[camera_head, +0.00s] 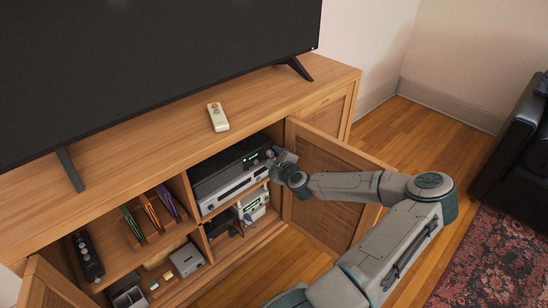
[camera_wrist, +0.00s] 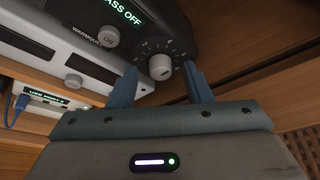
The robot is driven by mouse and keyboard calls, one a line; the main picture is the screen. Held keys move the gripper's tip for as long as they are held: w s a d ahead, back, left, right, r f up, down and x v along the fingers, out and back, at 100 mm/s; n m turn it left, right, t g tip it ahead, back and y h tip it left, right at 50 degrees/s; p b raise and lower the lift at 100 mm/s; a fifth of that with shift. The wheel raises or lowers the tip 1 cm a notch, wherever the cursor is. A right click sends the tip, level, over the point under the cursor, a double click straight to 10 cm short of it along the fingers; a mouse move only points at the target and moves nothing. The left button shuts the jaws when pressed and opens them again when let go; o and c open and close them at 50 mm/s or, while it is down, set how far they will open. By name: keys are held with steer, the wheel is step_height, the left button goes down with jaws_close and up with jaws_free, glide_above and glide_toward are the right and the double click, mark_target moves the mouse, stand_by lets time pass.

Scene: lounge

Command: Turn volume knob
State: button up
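The volume knob (camera_wrist: 160,67) is a round silver-grey dial with a white mark, on the black front of an amplifier (camera_head: 225,168) in the open cabinet. Dial marks ring it in the wrist view. My gripper (camera_wrist: 159,72) is open, its two blue fingers pointing at the amplifier front. The knob shows between the fingertips, with a visible gap on each side; whether the tips reach its depth I cannot tell. In the head view my gripper (camera_head: 277,157) is at the amplifier's right end and hides the knob.
A smaller knob (camera_wrist: 105,36) and a lit display (camera_wrist: 122,10) are left of it. A silver device (camera_head: 232,187) sits just below. The open rattan door (camera_head: 330,165) stands close behind my arm. A remote (camera_head: 218,117) lies on the cabinet top.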

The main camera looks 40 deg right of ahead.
steer(key=p+v, duration=0.1)
steer(key=v, duration=1.3)
steer(key=shift+p, duration=0.4)
steer(key=shift+w, duration=0.1)
